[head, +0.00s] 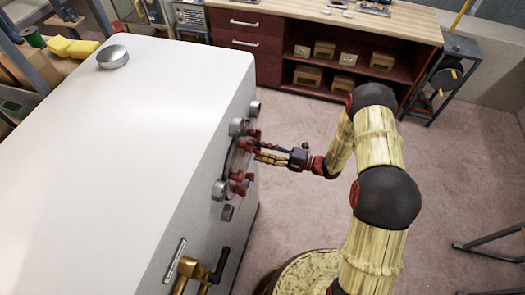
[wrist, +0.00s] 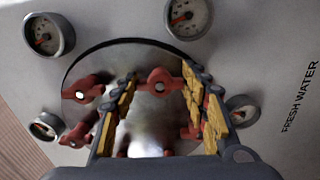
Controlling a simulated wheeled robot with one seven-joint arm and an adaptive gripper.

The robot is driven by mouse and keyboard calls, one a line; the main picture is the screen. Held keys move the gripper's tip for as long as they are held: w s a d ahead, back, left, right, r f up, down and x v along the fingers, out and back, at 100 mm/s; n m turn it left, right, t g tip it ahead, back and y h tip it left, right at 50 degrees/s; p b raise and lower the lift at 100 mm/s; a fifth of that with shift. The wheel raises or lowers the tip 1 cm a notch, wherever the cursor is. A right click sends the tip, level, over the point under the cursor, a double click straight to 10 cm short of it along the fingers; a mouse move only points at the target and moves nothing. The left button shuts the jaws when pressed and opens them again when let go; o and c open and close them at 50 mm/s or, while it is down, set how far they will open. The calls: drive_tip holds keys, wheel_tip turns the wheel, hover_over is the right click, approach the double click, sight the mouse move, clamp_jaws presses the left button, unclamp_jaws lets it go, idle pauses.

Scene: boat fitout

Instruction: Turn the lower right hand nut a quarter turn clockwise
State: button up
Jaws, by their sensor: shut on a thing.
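A round metal cover (wrist: 100,62) on the white tank carries several red winged nuts. In the wrist view one red nut (wrist: 160,79) sits between the tips of the yellow-padded fingers, its wings reaching toward both. My gripper (wrist: 158,75) is shut on this nut. Two more red nuts, an upper one (wrist: 82,89) and a lower one (wrist: 76,134), show at the left of the cover. Other red parts are partly hidden behind the fingers. In the head view my gripper (head: 257,152) reaches the tank's side from the right. The held nut's turn angle cannot be told.
Round gauges surround the cover, at upper left (wrist: 48,35) and top (wrist: 187,17). The white tank (head: 120,150) fills the left. A brass valve (head: 190,270) sticks out near the front. A workbench (head: 330,25) stands behind; open floor (head: 300,215) lies right of the tank.

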drive_tip(key=o, duration=1.2)
drive_tip(key=v, duration=1.2)
